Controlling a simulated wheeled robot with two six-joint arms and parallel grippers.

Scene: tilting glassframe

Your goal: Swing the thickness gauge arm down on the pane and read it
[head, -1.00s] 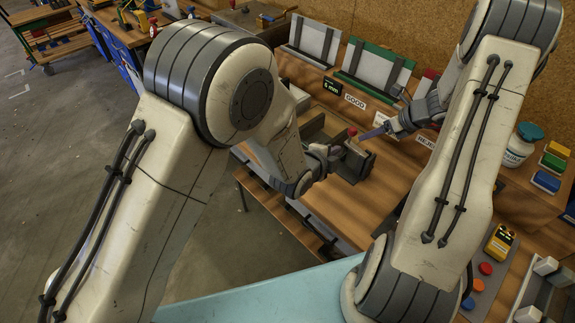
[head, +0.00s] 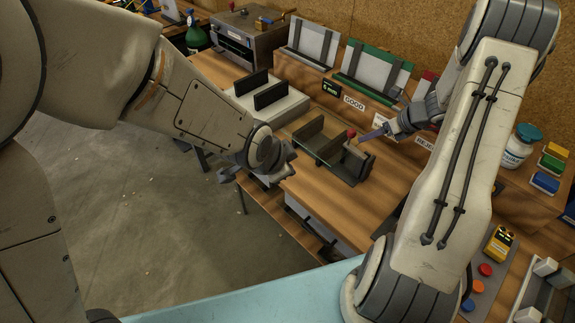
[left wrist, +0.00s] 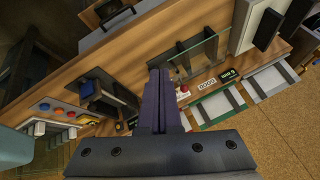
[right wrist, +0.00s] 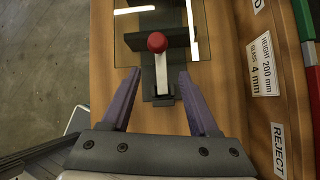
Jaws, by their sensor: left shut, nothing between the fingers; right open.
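The glass pane (right wrist: 130,45) stands in a dark fixture (head: 308,132) on the wooden bench; its edge also shows in the left wrist view (left wrist: 200,47). The gauge arm (right wrist: 161,72) is a pale lever with a red knob (right wrist: 157,42); the knob also shows in the head view (head: 351,132). I cannot tell whether the arm touches the pane. My right gripper (head: 374,134) is open beside the gauge, its fingers (right wrist: 156,78) on either side of the lever's near end, apart from it. My left gripper (left wrist: 159,72) is shut and empty, left of the fixture.
A small display (head: 331,88) is too small to read. A card (right wrist: 263,65) says height 200 mm, glass 4 mm. A white block with dark uprights (head: 262,105) stands left of the fixture. Racks (head: 375,72) line the back.

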